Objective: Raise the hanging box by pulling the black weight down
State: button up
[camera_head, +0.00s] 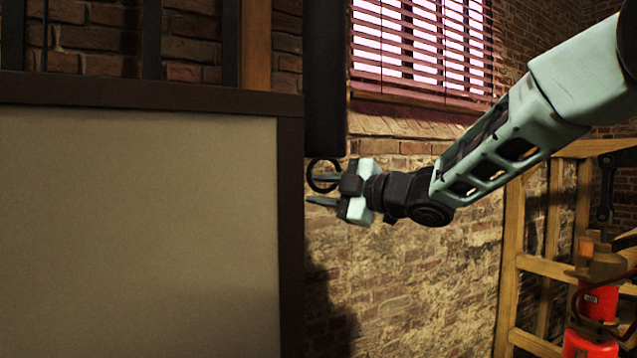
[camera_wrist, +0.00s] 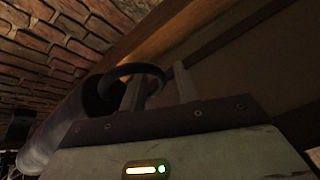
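The black weight (camera_head: 325,80) is a dark upright cylinder in the upper middle of the head view. A black ring (camera_head: 311,178) hangs from its lower end. My gripper (camera_head: 322,189) is at the ring, just below the weight, with its two fingers apart. In the wrist view the weight (camera_wrist: 62,125) lies at the left, and the ring (camera_wrist: 140,67) arches around the left finger, its right side between the fingers. I cannot tell whether a finger touches it. A large pale panel with a dark frame (camera_head: 290,200) fills the left; I cannot tell whether it is the hanging box.
The panel's framed edge stands close to the left of my gripper. A brick wall (camera_head: 400,290) lies behind, with a window and blinds (camera_head: 420,45) above. A wooden frame (camera_head: 510,260) and a red cylinder (camera_head: 598,302) stand at the right. The space below my gripper looks clear.

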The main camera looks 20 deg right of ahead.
jog(key=shift+w+a, duration=0.4)
grip_shut()
jog(key=shift+f, duration=0.15)
